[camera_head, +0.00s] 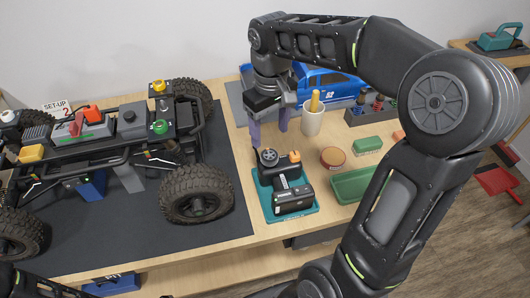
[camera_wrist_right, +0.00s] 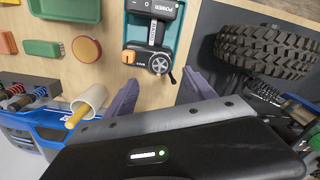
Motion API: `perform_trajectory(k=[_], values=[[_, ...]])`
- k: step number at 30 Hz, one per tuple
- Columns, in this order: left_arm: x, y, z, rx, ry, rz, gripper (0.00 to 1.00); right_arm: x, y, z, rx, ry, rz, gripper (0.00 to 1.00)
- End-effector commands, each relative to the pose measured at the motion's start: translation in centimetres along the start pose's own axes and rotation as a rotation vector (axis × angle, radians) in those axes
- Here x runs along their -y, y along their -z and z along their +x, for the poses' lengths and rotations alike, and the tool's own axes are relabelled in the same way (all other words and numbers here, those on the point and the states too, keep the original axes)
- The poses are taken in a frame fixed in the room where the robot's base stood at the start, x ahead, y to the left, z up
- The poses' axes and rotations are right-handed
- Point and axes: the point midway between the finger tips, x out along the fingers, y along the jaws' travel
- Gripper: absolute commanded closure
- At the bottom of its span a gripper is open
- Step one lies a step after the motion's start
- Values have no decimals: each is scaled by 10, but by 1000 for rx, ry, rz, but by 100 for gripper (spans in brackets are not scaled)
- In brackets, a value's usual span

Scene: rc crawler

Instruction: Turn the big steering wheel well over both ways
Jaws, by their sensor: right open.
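The dark steering wheel (camera_head: 268,156) with a grey hub sits on the side of the black radio handset (camera_head: 293,198), which lies in a teal tray (camera_head: 314,207). In the right wrist view the wheel (camera_wrist_right: 161,64) shows beside an orange knob (camera_wrist_right: 129,57). My right gripper (camera_head: 269,124) is open, its two purplish fingers pointing down just behind the wheel. In the right wrist view the open fingers (camera_wrist_right: 158,95) lie on either side of the wheel's line, apart from it, with nothing between them. My left gripper is out of view.
The large crawler (camera_head: 117,128) stands on a dark mat left of the handset. A cream cup (camera_head: 313,121) with a yellow-handled tool stands close right of my right gripper. A blue car body (camera_head: 329,83), green tray (camera_head: 352,186) and round tin (camera_head: 332,158) are nearby.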

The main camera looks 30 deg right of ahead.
Motion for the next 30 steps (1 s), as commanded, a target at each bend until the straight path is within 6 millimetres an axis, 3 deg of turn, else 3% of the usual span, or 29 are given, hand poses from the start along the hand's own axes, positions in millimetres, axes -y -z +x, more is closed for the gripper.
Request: perform_trajectory(k=[14,30], values=[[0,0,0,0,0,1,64,0,0,7,3,0,0,36],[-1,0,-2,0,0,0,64,0,0,76,1,1,1,36]])
